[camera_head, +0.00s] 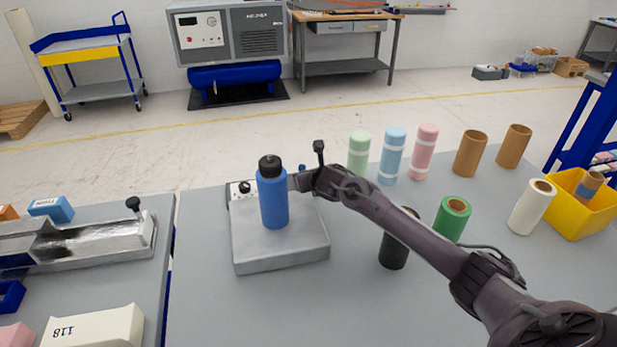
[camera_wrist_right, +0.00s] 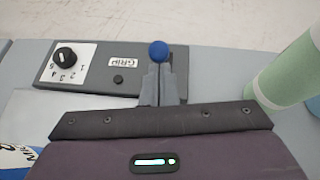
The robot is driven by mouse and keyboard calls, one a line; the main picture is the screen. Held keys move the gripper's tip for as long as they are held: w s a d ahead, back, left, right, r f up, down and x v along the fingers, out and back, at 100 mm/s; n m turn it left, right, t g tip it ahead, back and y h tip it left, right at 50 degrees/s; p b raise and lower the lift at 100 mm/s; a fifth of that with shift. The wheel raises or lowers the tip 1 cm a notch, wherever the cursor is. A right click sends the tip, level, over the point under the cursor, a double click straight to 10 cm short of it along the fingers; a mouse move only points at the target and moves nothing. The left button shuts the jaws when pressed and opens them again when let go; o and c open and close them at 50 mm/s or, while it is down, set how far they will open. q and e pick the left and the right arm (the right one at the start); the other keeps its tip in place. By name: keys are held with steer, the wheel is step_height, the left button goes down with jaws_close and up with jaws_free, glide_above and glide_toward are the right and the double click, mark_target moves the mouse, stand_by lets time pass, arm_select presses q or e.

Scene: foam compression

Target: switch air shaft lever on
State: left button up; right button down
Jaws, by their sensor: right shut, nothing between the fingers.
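A lever with a blue ball knob (camera_wrist_right: 158,50) stands at the right end of a dark control panel (camera_wrist_right: 105,90) marked "GRIP" in the right wrist view. In the head view the blue knob (camera_head: 302,168) barely shows behind my right gripper (camera_head: 299,183). The right gripper is shut and empty; in the wrist view its fingertips (camera_wrist_right: 160,72) overlap the area just below the knob and hide the lever's stem. I cannot tell whether they touch it. The panel also has a numbered dial (camera_wrist_right: 65,57) and a small black button (camera_wrist_right: 118,79). My left gripper is not in view.
A blue bottle (camera_head: 272,198) stands on the metal box (camera_head: 280,256) beside my gripper. Green, blue and pink rolls (camera_head: 392,158) stand behind my arm, near brown tubes (camera_head: 470,154). A black roll (camera_head: 395,248) and green roll (camera_head: 453,220) stand close to my forearm.

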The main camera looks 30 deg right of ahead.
mark_target(304, 167)
steer(key=shift+w+d+r+g+p, duration=0.25)
steer(key=shift+w+r+g+p, duration=0.15)
steer(key=shift+w+r+g, duration=0.5)
steer(key=shift+w+d+r+g+y+b, duration=0.1)
steer(key=shift+w+g+y+b, duration=0.15)
steer(key=shift+w+g, duration=0.25)
steer(key=shift+w+d+r+g+y+b, duration=0.15)
steer(key=shift+w+g+b, duration=0.2)
steer(key=shift+g, duration=0.25)
arm_select(q)
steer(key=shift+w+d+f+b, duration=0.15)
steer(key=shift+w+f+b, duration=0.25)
steer(key=shift+b, duration=0.15)
arm_select(e)
steer(key=shift+w+d+r, duration=0.2)
steer(key=shift+w+r, duration=0.75)
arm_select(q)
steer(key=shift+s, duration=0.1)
